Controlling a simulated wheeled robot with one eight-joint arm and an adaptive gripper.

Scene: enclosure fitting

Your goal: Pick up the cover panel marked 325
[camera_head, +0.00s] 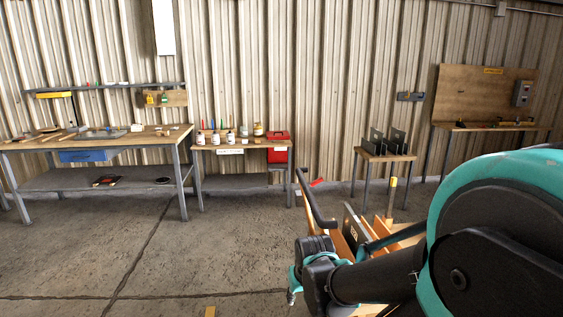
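A dark panel (349,228) with a small pale mark stands upright in a wooden cart or rack at the lower centre right. The mark is too small to read for certain. Several more dark panels (397,141) stand upright on a small wooden table at the back right; no number is readable on them. My black and teal arm reaches in from the right, in front of the cart. Its far end (316,266) is at the cart's near left side. The fingers cannot be made out, and I cannot tell whether anything is held.
The wooden cart has a dark handle bar (314,200); my arm hides much of it. A workbench (60,147) stands at left, beside a small table (240,148) with bottles and a red case (278,147). A wooden backboard (480,97) stands back right.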

